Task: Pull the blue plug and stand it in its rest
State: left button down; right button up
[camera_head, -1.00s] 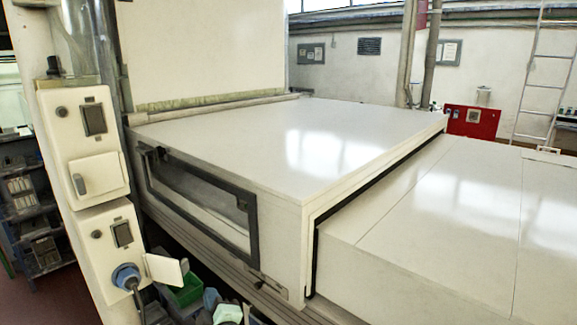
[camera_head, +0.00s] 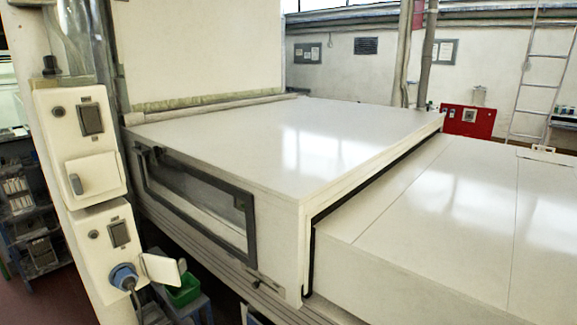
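The blue plug (camera_head: 124,276) sits in the socket of the lower white box (camera_head: 97,238) on the post at the left. Its dark cable hangs down from it toward the bottom edge. The socket's white cover flap (camera_head: 160,268) stands open just to the right of the plug. I cannot make out a rest for the plug. Neither of my grippers is in view.
The upper white box (camera_head: 85,125) has a closed cover (camera_head: 92,174) and a dark switch. A large white tunnel housing (camera_head: 290,150) with a dark-framed window fills the middle. A green bin (camera_head: 184,291) stands low between post and housing.

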aim_at(125, 276)
jog(key=k+u, duration=0.2)
jog(key=u, duration=0.95)
